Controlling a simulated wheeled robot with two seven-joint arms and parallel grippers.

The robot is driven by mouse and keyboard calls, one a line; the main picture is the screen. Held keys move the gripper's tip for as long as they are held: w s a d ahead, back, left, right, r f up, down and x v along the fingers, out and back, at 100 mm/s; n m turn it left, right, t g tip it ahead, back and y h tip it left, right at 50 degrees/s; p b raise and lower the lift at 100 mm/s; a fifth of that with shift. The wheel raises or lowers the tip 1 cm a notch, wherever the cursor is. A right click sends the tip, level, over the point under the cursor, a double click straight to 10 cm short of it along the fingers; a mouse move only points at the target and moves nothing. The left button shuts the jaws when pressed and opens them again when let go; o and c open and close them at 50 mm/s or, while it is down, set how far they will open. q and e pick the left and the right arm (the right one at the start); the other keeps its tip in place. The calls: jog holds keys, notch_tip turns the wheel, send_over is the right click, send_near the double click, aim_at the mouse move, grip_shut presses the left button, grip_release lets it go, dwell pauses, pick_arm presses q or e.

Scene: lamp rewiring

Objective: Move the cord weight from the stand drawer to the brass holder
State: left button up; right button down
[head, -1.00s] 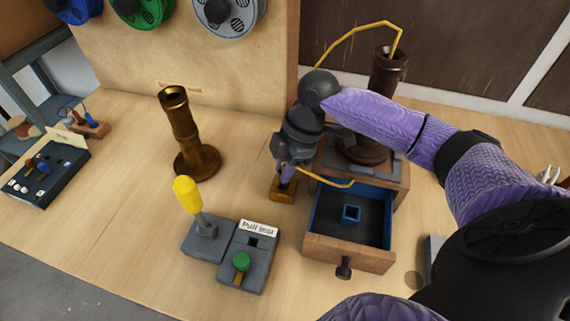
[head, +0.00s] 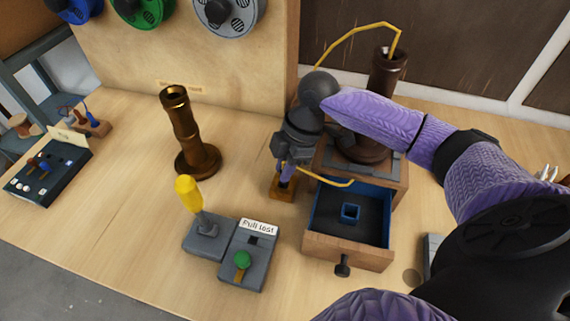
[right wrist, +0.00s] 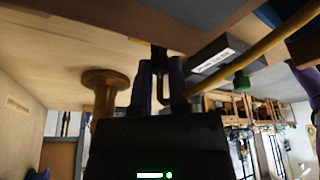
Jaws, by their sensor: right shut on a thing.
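My right gripper (head: 287,178) points down just left of the open stand drawer (head: 348,252). It is shut on a small dark piece (right wrist: 159,66), apparently the cord weight, seen between the fingers in the right wrist view. The fingers hide most of it. The small brass-coloured holder (head: 282,194) stands on the table directly under the fingertips. Whether the piece sits in the holder or just above it cannot be told. The drawer's blue square socket (head: 351,212) looks empty. My left gripper is not in view.
A yellow cord (head: 330,183) runs past the gripper over the drawer's back. A bronze column (head: 190,130) stands to the left. The pull test block (head: 248,262) and a yellow-handled lever (head: 190,195) stand in front. The left middle of the table is clear.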

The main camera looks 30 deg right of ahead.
jog(key=shift+f, duration=0.45)
dwell(0.3)
jog(key=c, duration=0.5)
grip_release()
jog(key=p+v, duration=0.2)
jog(key=v, duration=0.8)
jog(key=shift+a+p, duration=0.15)
jog(key=shift+p, duration=0.2)
